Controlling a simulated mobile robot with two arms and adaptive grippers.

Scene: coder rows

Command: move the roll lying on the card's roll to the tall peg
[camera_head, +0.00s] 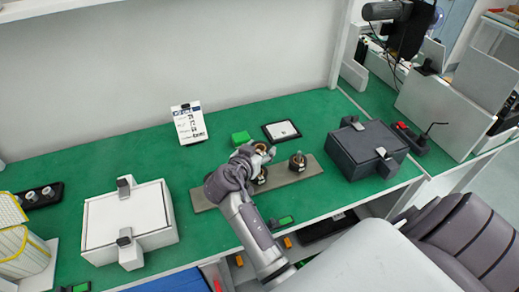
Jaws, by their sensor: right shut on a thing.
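A grey-brown board (219,193) lies on the green worktop and carries small dark and copper-coloured rolls. One roll (298,162) sits at its right part. Another roll (261,178) shows just below my right gripper, partly hidden. My right gripper (261,152) is above the middle of the board, shut on a small roll (260,148) that is mostly hidden by the fingers. A white card (189,123) with printed pictures stands upright at the back; its print is too small to read. I cannot tell which peg is the tall one. My left gripper is out of view.
A white box (128,218) stands left and a dark grey box (363,148) right. The worktop between card and white box is clear.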

